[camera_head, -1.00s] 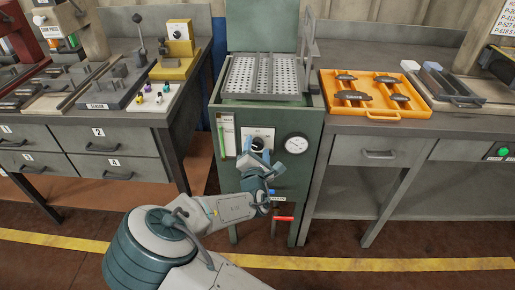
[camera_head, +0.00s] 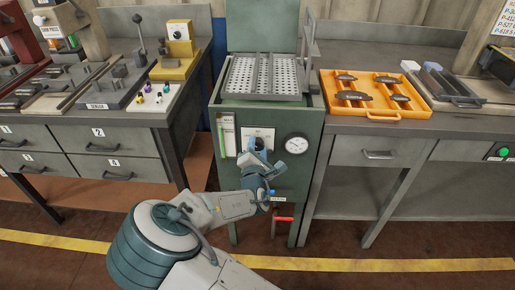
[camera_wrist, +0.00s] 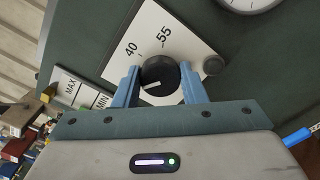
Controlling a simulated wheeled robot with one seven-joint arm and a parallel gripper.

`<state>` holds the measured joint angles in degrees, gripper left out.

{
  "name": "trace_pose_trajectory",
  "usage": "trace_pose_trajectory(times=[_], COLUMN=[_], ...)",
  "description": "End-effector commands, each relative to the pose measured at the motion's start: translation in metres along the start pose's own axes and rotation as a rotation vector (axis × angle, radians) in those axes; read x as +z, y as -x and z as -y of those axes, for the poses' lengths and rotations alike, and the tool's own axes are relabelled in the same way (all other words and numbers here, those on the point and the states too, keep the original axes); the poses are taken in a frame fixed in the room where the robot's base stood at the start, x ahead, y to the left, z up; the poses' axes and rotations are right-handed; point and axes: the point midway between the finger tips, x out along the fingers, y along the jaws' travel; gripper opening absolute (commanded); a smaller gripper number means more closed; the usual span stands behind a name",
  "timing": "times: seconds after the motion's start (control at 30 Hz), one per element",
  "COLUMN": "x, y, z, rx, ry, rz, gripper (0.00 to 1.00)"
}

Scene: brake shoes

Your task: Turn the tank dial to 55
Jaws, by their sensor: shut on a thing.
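The black tank dial (camera_wrist: 160,75) is a round knob on a white plate (camera_wrist: 108,72) marked 40 and 55. Its white pointer mark faces left and slightly down in the wrist view, away from the 55 mark at the top. My gripper (camera_wrist: 166,86) is shut on the dial, with a blue finger on each side of it. In the head view the dial (camera_head: 258,143) sits on the front of the green tank (camera_head: 228,185), and my gripper (camera_head: 258,155) reaches it from below, partly covering the plate.
A round gauge (camera_head: 297,144) is right of the dial, and a level strip (camera_head: 228,136) marked MAX is left. A red handle (camera_head: 283,219) sits low on the tank. A perforated basket (camera_head: 262,76) is on top. Benches flank the tank, with an orange tray (camera_head: 374,96) on the right.

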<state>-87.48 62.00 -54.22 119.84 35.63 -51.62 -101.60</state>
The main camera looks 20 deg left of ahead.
Motion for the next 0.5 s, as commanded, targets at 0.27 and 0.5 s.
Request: trace_pose_trajectory(times=[0.27, 0.5], x=[-0.0004, -0.0003], y=[-0.0001, -0.0003], z=[0.0016, 0.0023], rx=[0.000, 0.000], ry=[-0.199, -0.427], rz=[0.001, 0.002], gripper=[0.15, 0.15])
